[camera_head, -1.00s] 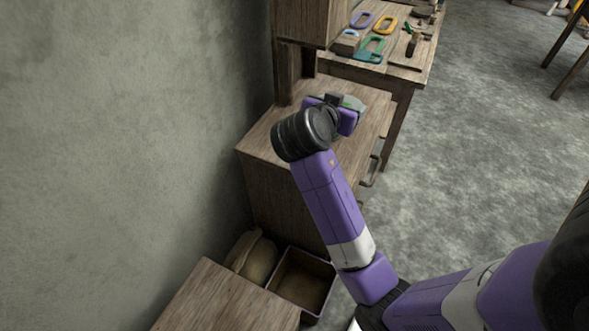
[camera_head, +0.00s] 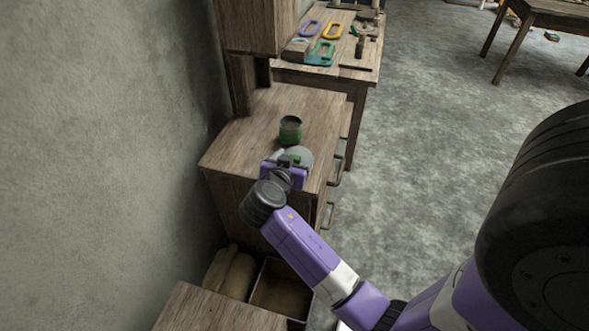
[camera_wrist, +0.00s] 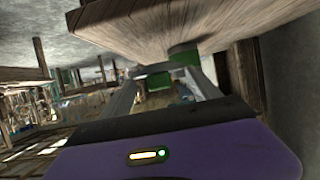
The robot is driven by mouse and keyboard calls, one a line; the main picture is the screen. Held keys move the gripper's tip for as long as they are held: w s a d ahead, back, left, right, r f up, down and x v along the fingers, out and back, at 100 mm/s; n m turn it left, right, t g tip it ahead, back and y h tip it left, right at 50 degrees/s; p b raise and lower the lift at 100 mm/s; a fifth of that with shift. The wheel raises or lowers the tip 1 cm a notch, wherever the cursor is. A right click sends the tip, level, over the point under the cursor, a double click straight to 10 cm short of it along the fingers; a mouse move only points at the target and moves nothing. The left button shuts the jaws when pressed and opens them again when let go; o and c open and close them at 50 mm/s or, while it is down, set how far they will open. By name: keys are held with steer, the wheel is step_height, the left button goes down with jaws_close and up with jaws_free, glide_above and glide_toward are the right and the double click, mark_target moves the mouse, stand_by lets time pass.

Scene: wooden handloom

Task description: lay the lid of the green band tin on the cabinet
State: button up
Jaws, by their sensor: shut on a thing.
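The green band tin (camera_head: 290,130) stands upright and open-topped on the cabinet (camera_head: 240,135). Its lid (camera_head: 301,154), a grey disc with a green knob, is in my gripper (camera_head: 289,161), on the near side of the tin. The gripper is shut on the lid at its knob. Whether the lid touches the cabinet top or hangs just above it, I cannot tell. In the wrist view, the tin's green band (camera_wrist: 184,57) shows beyond my fingers, with the wooden cabinet top (camera_wrist: 150,28) above in a tilted picture.
Behind the cabinet, a bench (camera_head: 350,85) holds coloured loop-shaped pieces and tools. A wooden upright and box (camera_head: 255,25) stand at the cabinet's back left. Below are an open bin (camera_head: 282,290) and a near wooden top (camera_head: 205,312). The cabinet top left of the tin is clear.

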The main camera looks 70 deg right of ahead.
steer(key=shift+f, duration=2.1)
steer(key=shift+f+b, duration=0.2)
steer(key=shift+b, duration=0.15)
steer(key=o, duration=1.3)
steer(key=shift+r, duration=0.1)
steer(key=shift+o, duration=0.2)
